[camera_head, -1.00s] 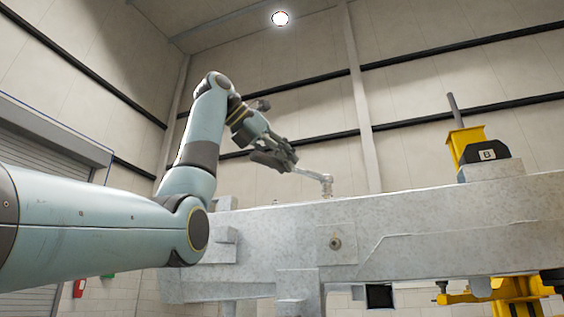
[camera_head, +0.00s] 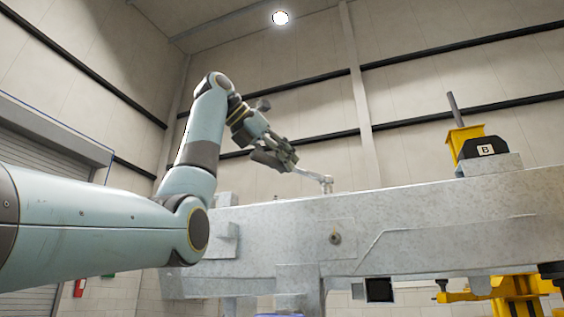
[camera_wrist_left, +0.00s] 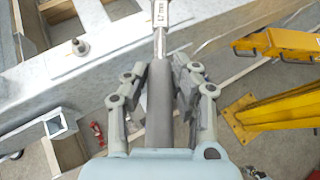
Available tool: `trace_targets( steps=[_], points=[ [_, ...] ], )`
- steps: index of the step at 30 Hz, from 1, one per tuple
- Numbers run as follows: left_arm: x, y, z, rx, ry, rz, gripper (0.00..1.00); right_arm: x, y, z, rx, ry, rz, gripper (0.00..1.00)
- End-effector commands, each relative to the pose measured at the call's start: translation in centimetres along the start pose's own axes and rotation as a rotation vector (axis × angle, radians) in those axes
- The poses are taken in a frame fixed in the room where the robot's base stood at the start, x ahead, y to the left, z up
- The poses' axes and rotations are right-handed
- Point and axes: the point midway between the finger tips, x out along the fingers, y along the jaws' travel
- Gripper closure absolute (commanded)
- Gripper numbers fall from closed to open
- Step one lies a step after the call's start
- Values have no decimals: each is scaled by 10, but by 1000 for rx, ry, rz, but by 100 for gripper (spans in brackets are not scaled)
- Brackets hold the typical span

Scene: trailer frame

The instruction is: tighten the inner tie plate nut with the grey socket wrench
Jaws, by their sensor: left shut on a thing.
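My left gripper (camera_head: 276,156) is shut on the grey socket wrench above the beam. In the left wrist view the gripper (camera_wrist_left: 160,78) closes around the dark grey handle of the wrench (camera_wrist_left: 160,118), whose light shaft bears a "17 mm" label. Whether the socket sits on a nut is hidden. My right gripper is not in view.
The grey metal beam (camera_head: 440,235) crosses the view. A block marked B (camera_head: 487,148) and a yellow part (camera_head: 464,137) stand on it at the right. Yellow stands (camera_wrist_left: 285,43) show in the wrist view. The air above the beam's middle is clear.

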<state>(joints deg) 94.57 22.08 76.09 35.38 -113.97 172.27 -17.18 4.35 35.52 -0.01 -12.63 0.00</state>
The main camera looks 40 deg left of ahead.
Motion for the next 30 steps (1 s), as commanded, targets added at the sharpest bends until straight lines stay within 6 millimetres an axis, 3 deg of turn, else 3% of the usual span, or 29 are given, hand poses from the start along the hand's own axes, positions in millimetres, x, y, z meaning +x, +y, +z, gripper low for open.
trace_targets(
  steps=[6, 15, 26, 30],
  points=[
    [-1, 1, 1, 3, -2, -5, 100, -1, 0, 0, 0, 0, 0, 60],
    [0, 21, 3, 69, 0, -118, 100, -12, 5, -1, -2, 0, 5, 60],
    [1, 23, 2, 81, -1, -135, 100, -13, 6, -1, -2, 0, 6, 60],
    [0, 30, 4, 99, 2, -172, 100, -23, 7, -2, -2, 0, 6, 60]
  ],
)
